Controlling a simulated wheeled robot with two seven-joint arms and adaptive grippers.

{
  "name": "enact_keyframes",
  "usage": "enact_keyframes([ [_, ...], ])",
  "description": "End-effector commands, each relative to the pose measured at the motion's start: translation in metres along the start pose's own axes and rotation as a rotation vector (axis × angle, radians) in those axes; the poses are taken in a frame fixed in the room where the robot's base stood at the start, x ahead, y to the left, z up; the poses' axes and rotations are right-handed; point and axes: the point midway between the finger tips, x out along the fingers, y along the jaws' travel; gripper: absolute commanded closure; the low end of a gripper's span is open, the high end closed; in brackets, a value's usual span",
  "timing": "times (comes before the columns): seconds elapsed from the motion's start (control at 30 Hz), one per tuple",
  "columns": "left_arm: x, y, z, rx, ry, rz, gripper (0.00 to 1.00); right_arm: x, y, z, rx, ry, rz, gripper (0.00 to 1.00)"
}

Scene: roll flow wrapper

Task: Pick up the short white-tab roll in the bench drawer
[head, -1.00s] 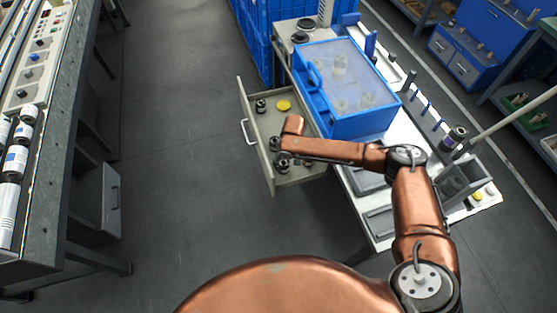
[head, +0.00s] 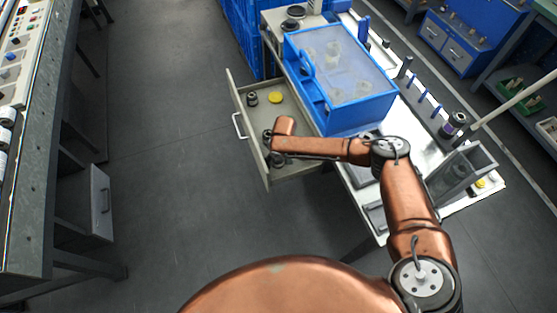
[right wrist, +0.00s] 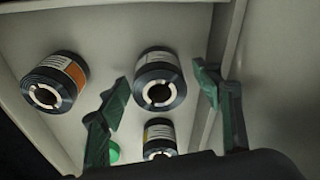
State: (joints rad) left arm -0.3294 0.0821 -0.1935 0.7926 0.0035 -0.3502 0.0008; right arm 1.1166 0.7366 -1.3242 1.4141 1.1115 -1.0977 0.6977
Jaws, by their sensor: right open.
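The bench drawer (head: 307,164) is pulled open, with several dark rolls inside. In the right wrist view, one roll with a white label (right wrist: 147,60) and a pale core ring lies beyond and between the fingers of my right gripper (right wrist: 160,76). The gripper is open and empty. A roll with an orange label (right wrist: 72,74) is to the left, and a roll with a yellowish and white label (right wrist: 159,130) is below. I cannot tell surely which is the short white-tab roll. In the head view my right wrist hides part of the drawer. My left gripper is not in view.
A yellow disc (head: 275,97) and a roll (head: 251,98) sit at the drawer's far end. A blue bin with a clear lid (head: 345,75) stands on the bench beside the drawer. A drawer wall (right wrist: 230,45) runs close to the right finger. The floor left of the drawer is clear.

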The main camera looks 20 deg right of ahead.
Motion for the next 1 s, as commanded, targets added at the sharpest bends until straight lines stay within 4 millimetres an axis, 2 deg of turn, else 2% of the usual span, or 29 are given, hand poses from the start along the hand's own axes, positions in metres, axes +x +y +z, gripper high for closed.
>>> enact_keyframes([
  [0.07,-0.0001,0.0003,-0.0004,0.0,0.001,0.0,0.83,-0.0003,0.0005,0.0003,0.001,0.0,0.0,0.43],
  [0.73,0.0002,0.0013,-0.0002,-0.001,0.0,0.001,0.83,-0.0002,0.0011,0.0008,0.001,0.0,0.001,0.89],
  [1.0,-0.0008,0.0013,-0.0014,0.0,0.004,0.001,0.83,-0.0028,0.0011,0.0,0.001,0.001,0.001,0.89],
])
